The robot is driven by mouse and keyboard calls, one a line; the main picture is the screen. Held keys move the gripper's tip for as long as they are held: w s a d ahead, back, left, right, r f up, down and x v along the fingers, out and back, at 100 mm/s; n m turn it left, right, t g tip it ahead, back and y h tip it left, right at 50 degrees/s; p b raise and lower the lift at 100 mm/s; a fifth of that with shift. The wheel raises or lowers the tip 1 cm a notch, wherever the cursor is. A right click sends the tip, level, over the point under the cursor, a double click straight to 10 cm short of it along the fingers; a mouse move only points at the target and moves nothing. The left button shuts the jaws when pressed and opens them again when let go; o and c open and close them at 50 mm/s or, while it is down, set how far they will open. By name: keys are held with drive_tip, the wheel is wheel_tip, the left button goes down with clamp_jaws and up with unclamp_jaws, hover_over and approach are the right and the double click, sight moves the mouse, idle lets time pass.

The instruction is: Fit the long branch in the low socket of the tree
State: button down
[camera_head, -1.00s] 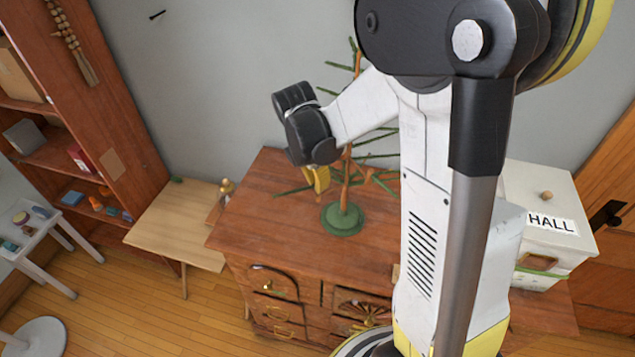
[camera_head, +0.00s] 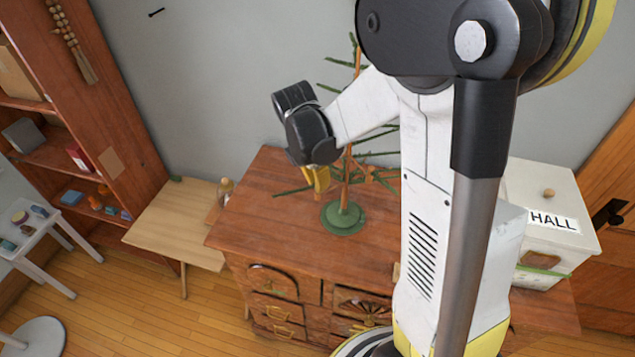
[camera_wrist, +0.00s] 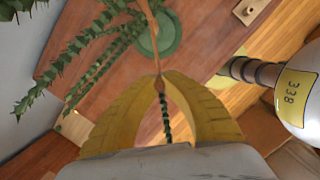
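The tree stands on the dresser, with a round green base (camera_head: 343,217), a thin brown trunk (camera_head: 346,190) and several green branches. Its base also shows in the wrist view (camera_wrist: 160,36). My gripper (camera_head: 321,189) is low beside the trunk, on its left. In the wrist view its yellow fingertips (camera_wrist: 159,80) come together around a thin brown and green branch. This looks like the long branch (camera_wrist: 166,116), its green part showing in the gap between the fingers. A green length (camera_head: 290,191) sticks out left of my gripper. The low socket cannot be made out.
The wooden dresser top (camera_head: 268,225) is clear left of the tree. A white box marked HALL (camera_head: 550,245) stands at the right. Other tree branches (camera_wrist: 80,45) hang close to my fingers.

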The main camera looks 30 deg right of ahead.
drive_tip(key=shift+f+b, duration=0.95)
idle(0.5)
drive_tip(key=c, duration=1.5)
unclamp_jaws()
drive_tip(key=shift+r, duration=0.1)
drive_tip(key=shift+r, duration=0.1)
drive_tip(key=shift+c, duration=0.4)
drive_tip(key=shift+s+a+r+p, duration=0.1)
drive_tip(key=shift+a+r+p, duration=0.15)
drive_tip(key=shift+r+p, duration=0.7)
drive_tip(key=shift+w+a+r+p, duration=0.15)
drive_tip(key=shift+r+p, duration=0.5)
drive_tip(key=shift+r, duration=0.65)
drive_tip(key=shift+s+a+r+p, duration=0.15)
drive_tip(key=shift+a+r+p, duration=0.15)
drive_tip(key=shift+r+p, duration=0.65)
drive_tip(key=shift+r, duration=0.15)
